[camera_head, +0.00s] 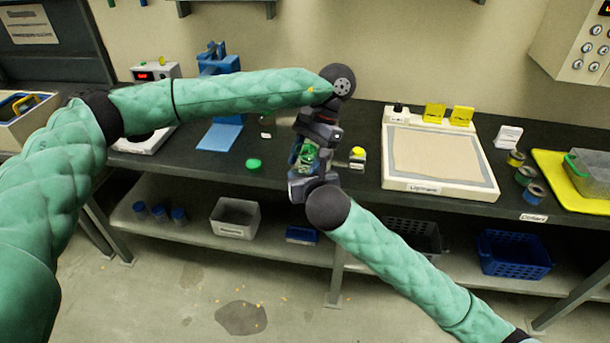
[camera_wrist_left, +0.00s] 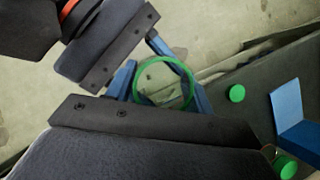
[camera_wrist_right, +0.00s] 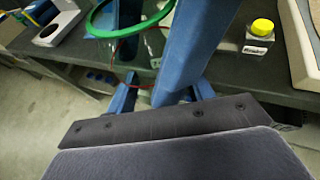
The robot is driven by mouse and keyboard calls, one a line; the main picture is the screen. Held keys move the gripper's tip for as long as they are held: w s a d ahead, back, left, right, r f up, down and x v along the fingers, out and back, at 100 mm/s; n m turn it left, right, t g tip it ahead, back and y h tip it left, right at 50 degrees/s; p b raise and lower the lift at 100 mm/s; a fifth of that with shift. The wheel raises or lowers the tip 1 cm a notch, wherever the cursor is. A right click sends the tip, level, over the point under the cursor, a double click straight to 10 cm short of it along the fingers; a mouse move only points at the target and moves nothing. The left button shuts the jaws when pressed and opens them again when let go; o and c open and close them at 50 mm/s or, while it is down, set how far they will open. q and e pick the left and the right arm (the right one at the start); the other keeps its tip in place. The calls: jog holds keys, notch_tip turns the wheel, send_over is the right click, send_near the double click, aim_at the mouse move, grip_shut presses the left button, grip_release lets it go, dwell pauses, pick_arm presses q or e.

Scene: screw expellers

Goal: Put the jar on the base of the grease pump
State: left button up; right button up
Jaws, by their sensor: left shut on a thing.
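A clear jar with a green rim (camera_head: 306,154) is held in the air in front of the bench, between my two grippers. My left gripper (camera_head: 316,140) reaches it from above and is shut on it. The green rim shows between blue fingers in the left wrist view (camera_wrist_left: 165,83). My right gripper (camera_head: 306,172) is just below, close to the jar; its fingers overlap with the left ones, and I cannot tell if it grips. The jar also shows in the right wrist view (camera_wrist_right: 130,18).
A blue stand (camera_head: 218,60) with a blue plate (camera_head: 220,137) is on the dark bench, left of the jar. A green lid (camera_head: 253,164) lies near the front edge. A yellow-capped bottle (camera_head: 357,158) and a lightboard (camera_head: 440,187) are to the right.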

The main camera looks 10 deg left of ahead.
pick_arm(q)
jog(key=o, duration=1.1)
jog(key=shift+d, duration=0.1)
jog(key=shift+c, duration=0.2)
jog(key=shift+o, duration=0.5)
jog(key=shift+d+r, duration=0.1)
